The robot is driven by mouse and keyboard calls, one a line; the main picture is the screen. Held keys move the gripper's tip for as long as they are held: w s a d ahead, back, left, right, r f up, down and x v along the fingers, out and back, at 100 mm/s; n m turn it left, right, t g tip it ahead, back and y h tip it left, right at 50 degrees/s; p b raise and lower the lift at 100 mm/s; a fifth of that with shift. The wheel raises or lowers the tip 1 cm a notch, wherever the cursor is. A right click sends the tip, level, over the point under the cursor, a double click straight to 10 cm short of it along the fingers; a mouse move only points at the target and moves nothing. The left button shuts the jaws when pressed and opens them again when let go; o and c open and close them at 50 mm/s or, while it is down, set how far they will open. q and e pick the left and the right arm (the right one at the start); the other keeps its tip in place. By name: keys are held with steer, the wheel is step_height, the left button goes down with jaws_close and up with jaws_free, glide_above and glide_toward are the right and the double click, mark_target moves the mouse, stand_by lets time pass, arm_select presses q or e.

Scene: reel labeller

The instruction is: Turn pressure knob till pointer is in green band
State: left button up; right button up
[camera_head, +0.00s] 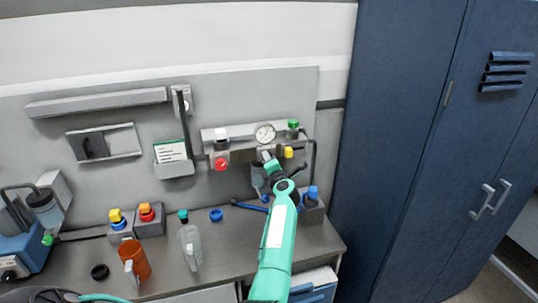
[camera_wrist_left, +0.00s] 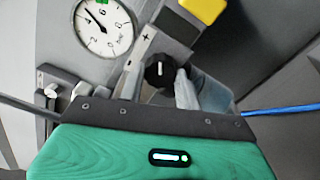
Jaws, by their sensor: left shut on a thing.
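The black pressure knob (camera_wrist_left: 160,72), with a white line on its face, sits between the fingers of my left gripper (camera_wrist_left: 160,86) in the left wrist view. The gripper is shut on it. The round white gauge (camera_wrist_left: 103,26) is up and left of the knob. Its dark pointer leans up and left, and a green patch shows at the top rim, right of the pointer's tip. In the head view the gauge (camera_head: 265,134) is on the grey panel block just above my left gripper (camera_head: 269,160), which hides the knob. My right gripper is not in view.
A yellow part (camera_head: 288,152) is close right of my gripper. A red knob (camera_head: 221,164) is to the left on the same block. Blue tubing (camera_head: 250,206) runs below the block.

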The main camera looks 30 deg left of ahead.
arm_select(q)
steer(key=shift+m+p, duration=0.55)
steer(key=shift+m, duration=0.15)
steer(key=o, duration=1)
